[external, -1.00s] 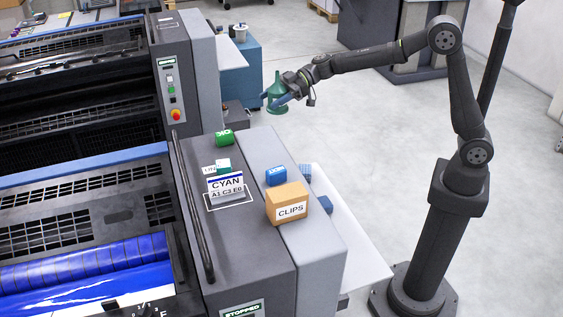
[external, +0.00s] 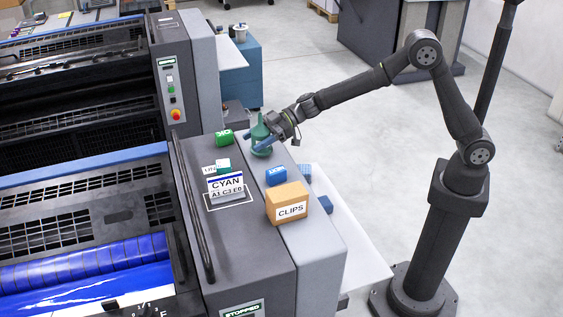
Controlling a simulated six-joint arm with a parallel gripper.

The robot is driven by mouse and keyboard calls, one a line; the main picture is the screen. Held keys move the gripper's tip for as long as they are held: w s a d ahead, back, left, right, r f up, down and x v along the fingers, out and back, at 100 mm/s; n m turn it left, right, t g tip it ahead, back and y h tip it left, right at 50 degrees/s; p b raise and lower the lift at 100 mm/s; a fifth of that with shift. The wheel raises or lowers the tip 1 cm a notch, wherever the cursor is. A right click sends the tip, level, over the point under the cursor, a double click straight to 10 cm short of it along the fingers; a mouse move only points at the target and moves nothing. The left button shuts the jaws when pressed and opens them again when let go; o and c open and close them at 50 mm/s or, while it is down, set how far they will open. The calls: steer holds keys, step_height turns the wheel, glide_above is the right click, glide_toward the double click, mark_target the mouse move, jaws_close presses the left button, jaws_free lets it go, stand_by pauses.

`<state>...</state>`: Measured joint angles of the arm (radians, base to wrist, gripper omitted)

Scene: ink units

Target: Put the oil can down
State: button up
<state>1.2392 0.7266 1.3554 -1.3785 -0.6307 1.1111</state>
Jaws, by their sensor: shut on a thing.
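The oil can (external: 260,134) is a green can with a narrow spout pointing up, and it looks upright.
A CLIPS box (external: 287,203) and a CYAN card (external: 226,185) stand nearer the front. A long dark handrail (external: 192,210) runs along the left edge. A white shelf (external: 350,245) lies lower right.

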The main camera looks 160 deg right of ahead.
steer(key=shift+f, duration=0.75)
steer(key=shift+f, duration=0.15)
steer(key=o, duration=1.2)
steer(key=shift+o, duration=0.2)
steer(key=shift+r, duration=0.2)
steer(key=v, duration=1.2)
